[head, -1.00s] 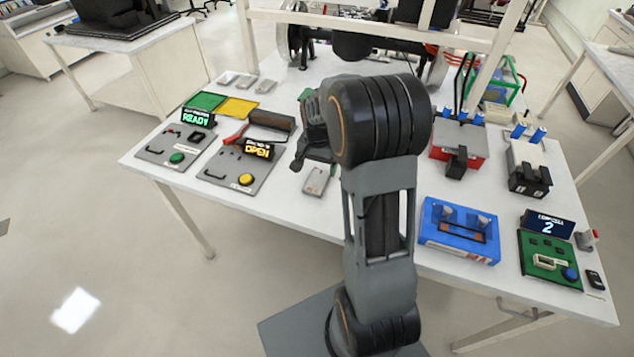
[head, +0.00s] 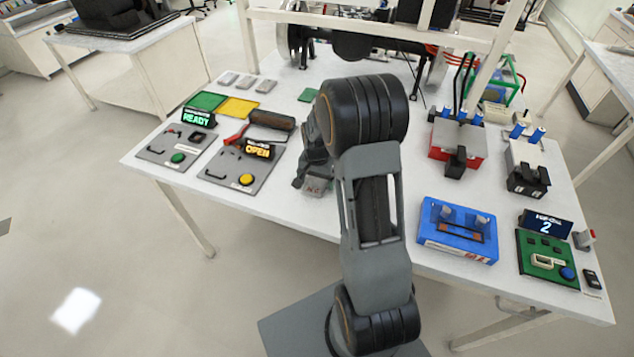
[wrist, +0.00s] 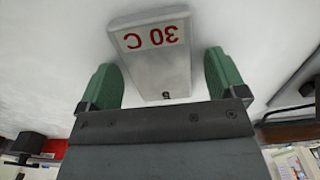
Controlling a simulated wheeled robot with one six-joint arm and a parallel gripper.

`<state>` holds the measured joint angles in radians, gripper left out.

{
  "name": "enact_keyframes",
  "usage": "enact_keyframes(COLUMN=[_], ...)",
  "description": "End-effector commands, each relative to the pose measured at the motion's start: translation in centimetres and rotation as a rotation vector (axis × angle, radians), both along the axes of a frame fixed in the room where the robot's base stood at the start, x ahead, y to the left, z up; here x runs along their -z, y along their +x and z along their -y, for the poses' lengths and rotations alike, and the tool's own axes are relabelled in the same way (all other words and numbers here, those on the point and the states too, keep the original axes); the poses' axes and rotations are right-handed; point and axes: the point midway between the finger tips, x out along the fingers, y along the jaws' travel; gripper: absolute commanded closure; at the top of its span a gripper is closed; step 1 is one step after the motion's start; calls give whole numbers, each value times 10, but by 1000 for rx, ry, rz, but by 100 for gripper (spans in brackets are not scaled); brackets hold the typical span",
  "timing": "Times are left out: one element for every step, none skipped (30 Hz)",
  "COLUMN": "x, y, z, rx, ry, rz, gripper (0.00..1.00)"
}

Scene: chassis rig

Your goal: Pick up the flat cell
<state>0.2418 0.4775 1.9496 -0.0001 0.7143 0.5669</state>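The flat cell (wrist: 155,55) is a silver-grey slab with red "30 C" lettering, upside down in the wrist view. It lies on the white table, and in the head view the cell (head: 317,186) shows partly under my gripper near the table's front edge. My gripper (wrist: 163,80) has green fingertips, one on each side of the cell's near part. A gap shows between each finger and the cell, so the gripper is open and not holding it.
Panels reading READY (head: 176,146) and OPEN (head: 236,170) stand to the left. Several grey slabs (head: 246,82) lie at the back left. A blue box (head: 457,231) and a red box (head: 455,147) stand to the right. A dark roller with a red handle (head: 271,121) is behind left.

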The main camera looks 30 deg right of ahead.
Motion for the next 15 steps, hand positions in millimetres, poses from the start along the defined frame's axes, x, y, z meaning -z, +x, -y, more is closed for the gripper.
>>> enact_keyframes(x=[0, 0, 0, 0, 0, 0, 0, 0, 0, 0, 0, 0, 0, 0, 0], y=[0, 0, 0, 0, 0, 0, 0, 0, 0, 0, 0, 0, 0, 0, 0], z=[0, 0, 0, 0, 0, 0, 0, 0, 0, 0, 0, 0, 0, 0, 0], rx=[0, 0, 0, 0, 0, 0, 0, 0, 0, 0, 0, 0, 0, 0, 0], ry=[0, 0, 0, 0, 0, 0, 0, 0, 0, 0, 0, 0, 0, 0, 0], rz=[0, 0, 0, 0, 0, 0, 0, 0, 0, 0, 0, 0, 0, 0, 0], gripper=[15, 18, 22, 25, 27, 31, 34, 37, 41, 44, 47, 50, 53, 56, 60])
